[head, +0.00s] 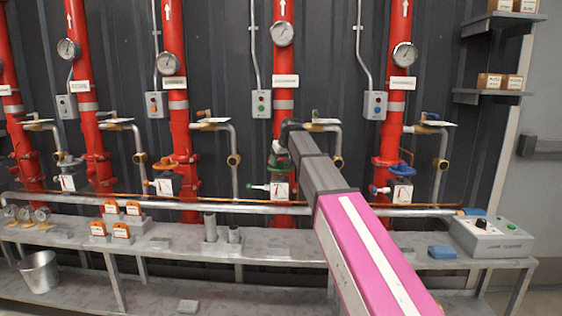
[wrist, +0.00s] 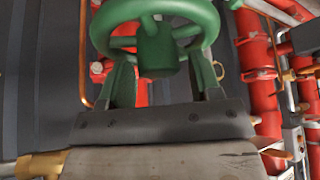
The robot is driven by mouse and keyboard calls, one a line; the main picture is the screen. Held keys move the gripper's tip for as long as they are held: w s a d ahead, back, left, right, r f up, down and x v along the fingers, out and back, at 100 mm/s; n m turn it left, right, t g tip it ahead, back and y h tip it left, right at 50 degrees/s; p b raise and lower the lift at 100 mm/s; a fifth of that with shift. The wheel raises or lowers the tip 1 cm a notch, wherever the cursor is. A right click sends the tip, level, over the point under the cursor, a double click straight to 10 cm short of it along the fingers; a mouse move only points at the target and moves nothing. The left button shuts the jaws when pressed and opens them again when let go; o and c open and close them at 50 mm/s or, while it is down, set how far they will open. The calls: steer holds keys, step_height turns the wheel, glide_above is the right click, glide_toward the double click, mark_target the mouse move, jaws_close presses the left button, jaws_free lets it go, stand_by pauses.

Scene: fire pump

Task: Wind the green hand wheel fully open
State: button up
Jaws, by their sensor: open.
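The green hand wheel (wrist: 108,35) fills the top of the wrist view, with its hub and spokes visible. Whether the fingertips touch the rim or spokes cannot be told. A white indicator box (head: 281,190) with a red mark sits below the wheel.
Similar valves have an orange wheel (head: 166,162) to the left and a blue wheel (head: 401,168) to the right. A horizontal grey pipe (head: 130,201) runs above a bench (head: 180,246). A control box (head: 490,238) stands at the bench's right end. A bucket (head: 40,270) is lower left.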

steer(key=m+h, duration=0.1)
steer(key=m, duration=0.1)
steer(key=m+h, duration=0.1)
steer(key=m, duration=0.2)
steer(key=shift+t+h, duration=0.3)
steer(key=shift+t, duration=0.1)
steer(key=shift+c, duration=0.3)
jaws_close()
steer(key=n+y, duration=0.1)
steer(key=n, duration=0.1)
steer(key=shift+n+y, duration=0.3)
steer(key=shift+n, duration=0.1)
steer(key=n+g+y, duration=0.1)
steer(key=n, duration=0.2)
steer(key=shift+w+d+n+y, duration=0.1)
steer(key=shift+n+y, duration=0.3)
steer(key=shift+o, duration=1.7)
jaws_free()
steer(key=shift+n, duration=0.3)
